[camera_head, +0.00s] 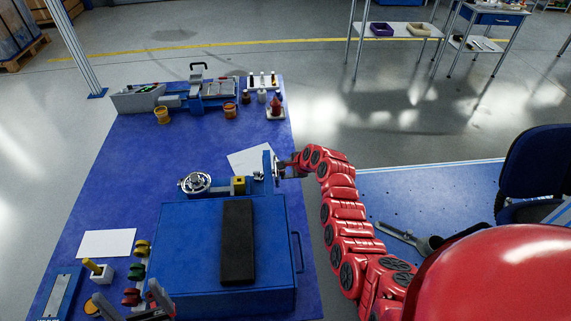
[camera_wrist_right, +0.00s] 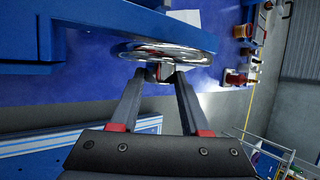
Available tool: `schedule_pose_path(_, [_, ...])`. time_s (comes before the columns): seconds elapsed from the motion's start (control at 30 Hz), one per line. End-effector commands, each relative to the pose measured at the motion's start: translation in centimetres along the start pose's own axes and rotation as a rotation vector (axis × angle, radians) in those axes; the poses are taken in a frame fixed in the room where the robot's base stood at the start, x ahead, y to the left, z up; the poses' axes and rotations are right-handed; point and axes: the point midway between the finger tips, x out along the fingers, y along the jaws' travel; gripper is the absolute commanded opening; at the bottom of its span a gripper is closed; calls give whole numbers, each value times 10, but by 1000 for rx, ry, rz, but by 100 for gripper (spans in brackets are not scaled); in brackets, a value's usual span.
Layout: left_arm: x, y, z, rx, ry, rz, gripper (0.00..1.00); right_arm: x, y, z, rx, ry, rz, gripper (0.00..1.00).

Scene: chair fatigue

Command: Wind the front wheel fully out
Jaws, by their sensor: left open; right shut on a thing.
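The front wheel is a silver disc seen nearly edge-on in the right wrist view (camera_wrist_right: 185,54), against a blue round-edged plate (camera_wrist_right: 185,32). In the head view it is small and mostly hidden at the right end of the blue machine, by an upright blue plate (camera_head: 268,165). My right gripper (camera_head: 282,168) reaches it from the right. In the right wrist view its fingers (camera_wrist_right: 160,74) are shut on a small handle at the wheel's near side; the handle is mostly hidden between the fingertips. My left gripper (camera_head: 132,304) is open and empty at the bottom left.
A second silver handwheel (camera_head: 196,182) lies flat on the machine. A black pad (camera_head: 238,242) lies on the blue box in front. Coloured knobs (camera_head: 138,270) stand left of the box. Trays and small cups fill the bench's back. White paper (camera_head: 106,243) lies on clear bench at left.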

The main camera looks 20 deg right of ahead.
Motion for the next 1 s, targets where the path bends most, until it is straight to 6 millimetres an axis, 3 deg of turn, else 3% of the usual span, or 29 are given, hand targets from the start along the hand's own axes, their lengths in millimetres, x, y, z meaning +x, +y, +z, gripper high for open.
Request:
schedule_pose_path(0.43, [-13,1,2,0,0,0,95,3,7,0,-88,-3,-215,0])
schedule_pose_path(1.0, [-15,1,2,0,0,0,95,2,5,0,-106,-2,-254,0])
